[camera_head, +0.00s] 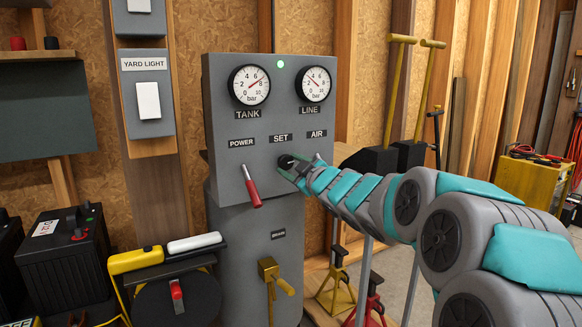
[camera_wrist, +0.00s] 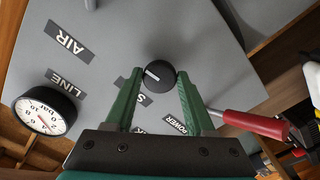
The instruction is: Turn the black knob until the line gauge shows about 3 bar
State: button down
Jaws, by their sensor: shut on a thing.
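The black knob (camera_head: 286,161) sits under the SET label on the grey panel (camera_head: 228,135). It also shows in the wrist view (camera_wrist: 159,77), with a white mark on its face pointing left and slightly up. My gripper (camera_wrist: 160,84) has its green fingers on either side of the knob and is shut on it. In the head view my gripper (camera_head: 297,168) partly hides the knob. The line gauge (camera_head: 314,84) is at the panel's upper right. Its needle seems to point up and left, roughly between 2 and 4. The exact value is too small to tell.
The tank gauge (camera_head: 249,85) is left of the line gauge, its needle pointing up and right. A red-handled power lever (camera_head: 251,188) stands close to the knob. A brass valve (camera_head: 275,277) is lower on the panel. A green lamp (camera_head: 280,64) is lit.

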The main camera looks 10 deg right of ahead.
dwell(0.4)
jog(key=shift+c, duration=1.4)
grip_release()
jog(key=shift+s, duration=0.1)
jog(key=v, duration=0.7)
jog(key=shift+s, duration=0.25)
